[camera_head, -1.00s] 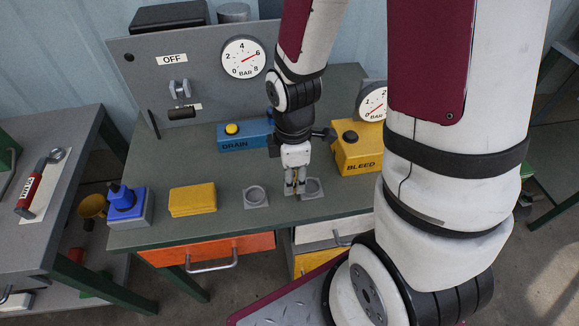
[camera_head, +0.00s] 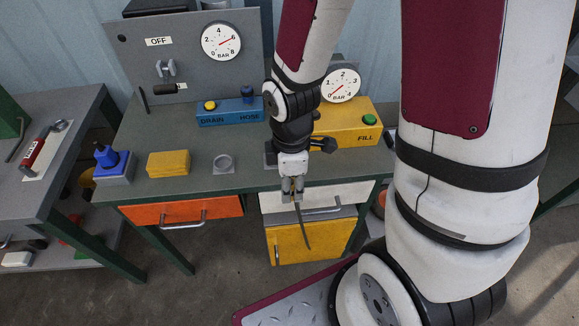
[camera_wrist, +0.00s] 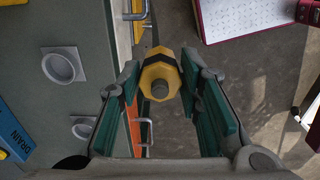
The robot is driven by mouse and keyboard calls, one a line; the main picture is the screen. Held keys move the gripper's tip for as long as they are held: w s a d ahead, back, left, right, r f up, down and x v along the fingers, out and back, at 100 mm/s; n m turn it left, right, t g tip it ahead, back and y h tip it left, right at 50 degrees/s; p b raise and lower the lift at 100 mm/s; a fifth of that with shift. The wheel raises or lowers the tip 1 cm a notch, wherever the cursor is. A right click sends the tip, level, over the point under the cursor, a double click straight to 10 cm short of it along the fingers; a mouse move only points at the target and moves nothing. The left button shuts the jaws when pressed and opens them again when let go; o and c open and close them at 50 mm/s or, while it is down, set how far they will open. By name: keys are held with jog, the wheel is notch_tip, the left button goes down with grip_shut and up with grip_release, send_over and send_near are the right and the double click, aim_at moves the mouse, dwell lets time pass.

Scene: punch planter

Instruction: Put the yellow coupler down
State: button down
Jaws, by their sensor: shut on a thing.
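The fingers mostly hide the coupler in the head view. A thin dark strip (camera_head: 304,231) shows below the fingers; I cannot tell whether it joins the coupler. In the wrist view, my gripper (camera_wrist: 160,100) has floor behind it on the right.
A round grey socket (camera_head: 224,164) stands on the bench (camera_head: 203,184); another (camera_wrist: 85,128) shows in the wrist view. A yellow block (camera_head: 168,164), a blue-topped fitting (camera_head: 108,158), a blue DRAIN/HOSE box (camera_head: 229,115) and a yellow FILL box (camera_head: 350,128) stand around. The orange drawer (camera_head: 170,212) is below.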

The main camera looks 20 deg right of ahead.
jog(key=w, duration=0.5)
jog(key=w+d+f, duration=0.1)
jog(key=w, duration=0.4)
jog(key=w+d, duration=0.1)
jog(key=w, duration=0.4)
jog(key=shift+w+f, duration=0.15)
jog(key=shift+f, duration=1.9)
jog(key=shift+f, duration=0.1)
jog(key=c, duration=1.1)
grip_release()
